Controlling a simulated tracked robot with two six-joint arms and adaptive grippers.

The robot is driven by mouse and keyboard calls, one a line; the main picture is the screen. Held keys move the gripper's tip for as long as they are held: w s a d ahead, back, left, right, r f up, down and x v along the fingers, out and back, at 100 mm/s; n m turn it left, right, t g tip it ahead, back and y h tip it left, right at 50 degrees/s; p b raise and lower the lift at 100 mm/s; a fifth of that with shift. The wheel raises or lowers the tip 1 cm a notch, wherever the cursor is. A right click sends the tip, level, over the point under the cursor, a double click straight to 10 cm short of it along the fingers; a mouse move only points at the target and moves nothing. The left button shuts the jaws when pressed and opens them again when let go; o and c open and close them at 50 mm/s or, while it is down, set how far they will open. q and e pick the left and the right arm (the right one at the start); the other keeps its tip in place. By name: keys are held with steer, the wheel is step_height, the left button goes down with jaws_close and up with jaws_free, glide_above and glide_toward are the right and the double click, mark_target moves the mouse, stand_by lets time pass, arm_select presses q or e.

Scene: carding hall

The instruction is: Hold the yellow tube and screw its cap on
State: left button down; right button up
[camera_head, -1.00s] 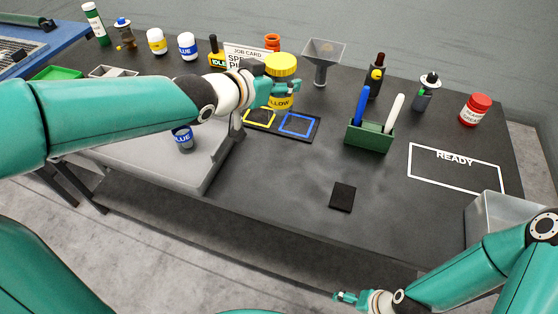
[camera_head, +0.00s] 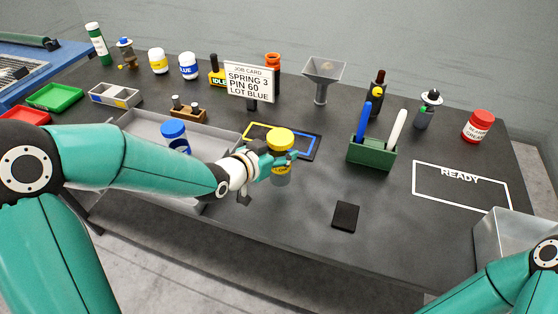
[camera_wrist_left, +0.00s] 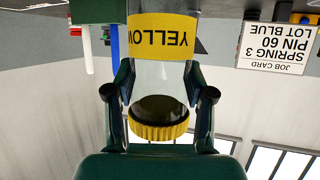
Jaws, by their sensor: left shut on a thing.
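The yellow tube (camera_head: 281,172) is a clear jar with a yellow label and a ribbed yellow cap (camera_head: 280,138) at its top. My left gripper (camera_head: 276,160) is shut around the tube just below the cap. The tube looks upright in front of the small mat; I cannot tell its height above the table. In the left wrist view, upside down, the tube's "YELLOW" label (camera_wrist_left: 162,38) is above and the cap (camera_wrist_left: 160,126) below, between the fingers. The cap is at the tube's end; how tightly it sits cannot be told. My right gripper is outside the view.
A grey tray (camera_head: 215,130) at the left holds a blue-capped tube (camera_head: 174,134). The mat (camera_head: 314,153) has yellow and blue outlines. A green pen holder (camera_head: 371,155), a black pad (camera_head: 345,216) and the READY outline (camera_head: 462,182) lie right. The table around the black pad is clear.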

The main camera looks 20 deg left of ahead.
arm_select(q)
steer(key=shift+f, duration=1.9)
steer(key=shift+f, duration=0.15)
steer(key=shift+c, duration=2)
jaws_free()
